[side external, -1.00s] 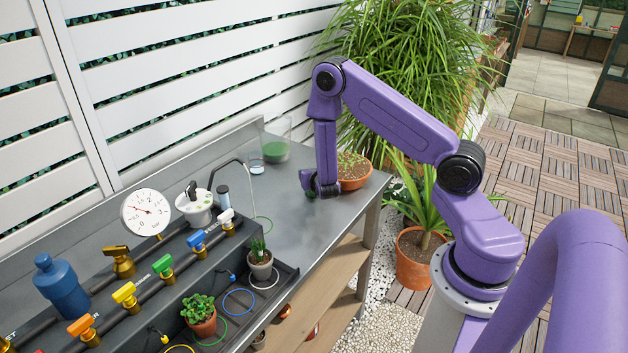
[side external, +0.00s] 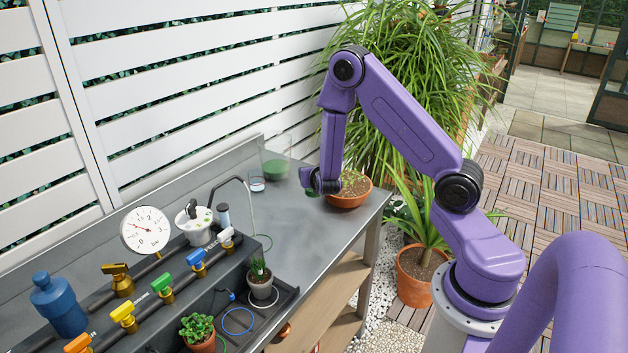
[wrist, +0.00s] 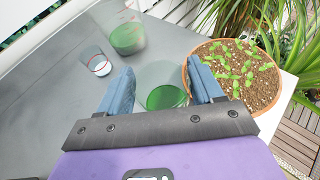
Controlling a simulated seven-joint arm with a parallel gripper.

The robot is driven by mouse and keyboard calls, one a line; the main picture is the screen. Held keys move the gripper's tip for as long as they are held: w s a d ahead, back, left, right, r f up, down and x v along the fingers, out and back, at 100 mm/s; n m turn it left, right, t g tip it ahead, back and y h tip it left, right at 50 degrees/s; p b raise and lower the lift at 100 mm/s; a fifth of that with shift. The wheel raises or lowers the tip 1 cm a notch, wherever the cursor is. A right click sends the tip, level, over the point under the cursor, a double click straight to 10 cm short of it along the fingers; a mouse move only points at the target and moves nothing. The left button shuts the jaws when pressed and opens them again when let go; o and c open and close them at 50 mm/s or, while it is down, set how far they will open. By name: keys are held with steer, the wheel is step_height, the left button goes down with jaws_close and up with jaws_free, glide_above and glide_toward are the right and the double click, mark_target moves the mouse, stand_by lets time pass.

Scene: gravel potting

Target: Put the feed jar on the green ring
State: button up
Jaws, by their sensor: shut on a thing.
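My gripper (wrist: 165,92) is shut on a clear jar (wrist: 166,97) with green contents, which looks like the feed jar. The jar sits between the blue fingers and appears upright. In the side external view my gripper (side external: 318,187) is over the far right of the grey bench, beside a potted seedling bowl; the jar is mostly hidden there. Another green ring shows partly in the near tray, at the bottom edge.
A glass beaker with green contents (side external: 277,165) and a small cup (side external: 257,184) stand left of my gripper. The seedling bowl (side external: 349,200) is close on the right. The spout (side external: 249,205), a white pot (side external: 196,231) and valves (side external: 198,262) stand nearer. Mid-bench is clear.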

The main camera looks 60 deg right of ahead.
steer(key=shift+r, duration=1.45)
steer(key=w+a+n+t+y, duration=0.2)
steer(key=a+n+y, duration=0.25)
steer(key=a, duration=0.55)
steer(key=w+a+n+t+y, duration=0.2)
steer(key=a+n+y, duration=0.25)
steer(key=a, duration=0.55)
steer(key=shift+y, duration=0.3)
steer(key=shift+a+f, duration=0.15)
steer(key=shift+f, duration=2.1)
steer(key=shift+a+f, duration=0.1)
steer(key=shift+f, duration=2.1)
steer(key=shift+f, duration=0.15)
steer(key=o, duration=1.3)
